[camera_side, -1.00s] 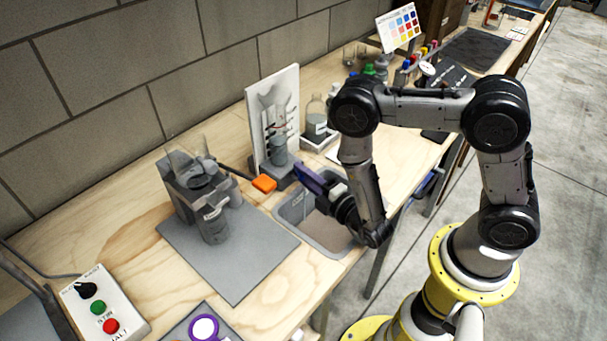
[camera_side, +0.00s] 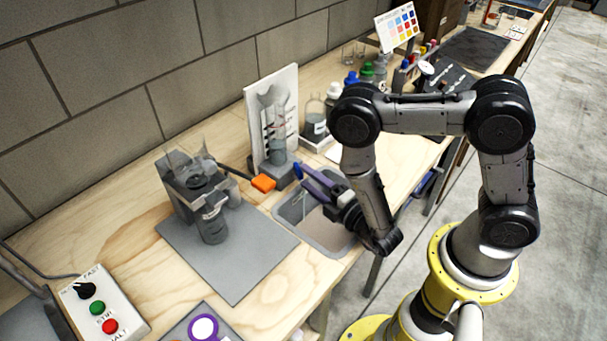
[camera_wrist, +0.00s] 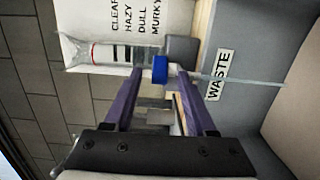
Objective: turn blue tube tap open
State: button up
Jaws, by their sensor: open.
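The blue tap (camera_wrist: 160,69) is at the lower end of a clear tube (camera_wrist: 108,54) with dark marks, which lies sideways in the wrist view. In the side view the tube (camera_side: 277,115) stands upright before a white board. My gripper (camera_wrist: 158,73) is open, its two purple fingers on either side of the blue tap, with the tips near its level. Gaps seem to show between fingers and tap; contact cannot be told. In the side view my gripper (camera_side: 299,176) points toward the tube's foot, above the basin. Whether the tap is turned is unclear.
A grey basin (camera_side: 283,212) lies under my gripper; a WASTE label (camera_wrist: 220,75) shows beside the tap. A bottle (camera_side: 314,120) stands right of the board. A button box (camera_side: 122,307) is front left.

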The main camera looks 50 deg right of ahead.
jog(key=s, duration=0.4)
jog(key=shift+s+a, duration=0.3)
